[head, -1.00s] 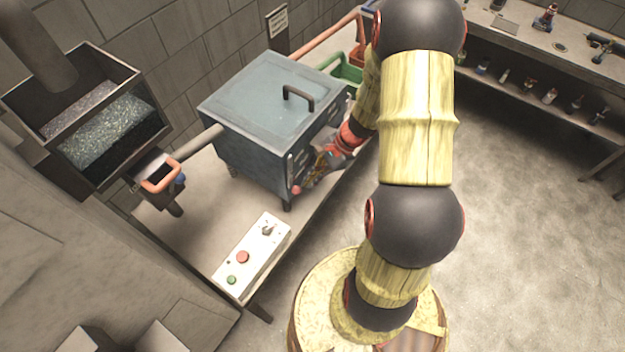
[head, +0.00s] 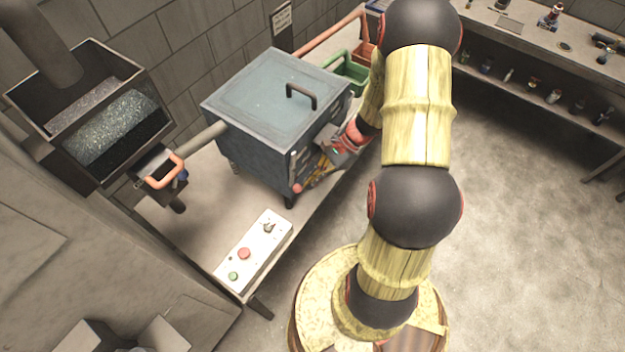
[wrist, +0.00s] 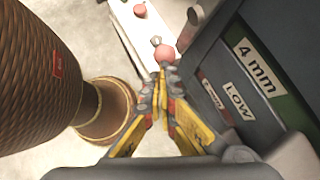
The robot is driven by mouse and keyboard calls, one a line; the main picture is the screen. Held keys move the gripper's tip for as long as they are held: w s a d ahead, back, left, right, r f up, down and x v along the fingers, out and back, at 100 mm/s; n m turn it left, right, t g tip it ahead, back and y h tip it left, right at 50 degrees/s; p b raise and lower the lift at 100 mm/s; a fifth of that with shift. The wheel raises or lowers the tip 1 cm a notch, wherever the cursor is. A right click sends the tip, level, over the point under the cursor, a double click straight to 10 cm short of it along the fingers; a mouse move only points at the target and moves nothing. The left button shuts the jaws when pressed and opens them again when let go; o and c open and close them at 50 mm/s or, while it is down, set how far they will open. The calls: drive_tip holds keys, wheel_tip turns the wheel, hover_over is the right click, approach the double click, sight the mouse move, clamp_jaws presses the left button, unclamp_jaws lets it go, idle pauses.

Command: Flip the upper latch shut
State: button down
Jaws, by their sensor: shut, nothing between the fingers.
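The blue-grey box (head: 265,95) stands on the bench with its front facing my arm. A pale red ball knob (head: 297,188) shows low at the near corner of its front. In the wrist view a similar ball (wrist: 163,54) sits just beyond my fingertips, beside the dark front panel (wrist: 215,85); I cannot tell whether they touch. I cannot tell for sure that this knob belongs to the upper latch, and the latch's position is unclear. My gripper (wrist: 160,82) is shut and empty, with its yellow fingers together. In the head view my gripper (head: 316,174) is close along the box front.
A white control box (head: 254,252) with red and green buttons lies on the bench in front. A hopper of grey material (head: 115,125) and a red-handled part (head: 164,170) are at the left. A green bin (head: 350,75) stands behind. Open floor lies to the right.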

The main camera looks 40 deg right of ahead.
drive_tip(key=s+a+r+m+g+y+p, duration=0.1)
drive_tip(key=s+a+r+m+y, duration=0.1)
drive_tip(key=a+y, duration=0.5)
drive_tip(key=shift+s+a+r+g+y, duration=0.2)
drive_tip(key=shift+s+g+y, duration=0.1)
drive_tip(key=shift+y, duration=0.4)
drive_tip(key=shift+r+p, duration=0.1)
drive_tip(key=shift+p, duration=0.2)
idle(0.6)
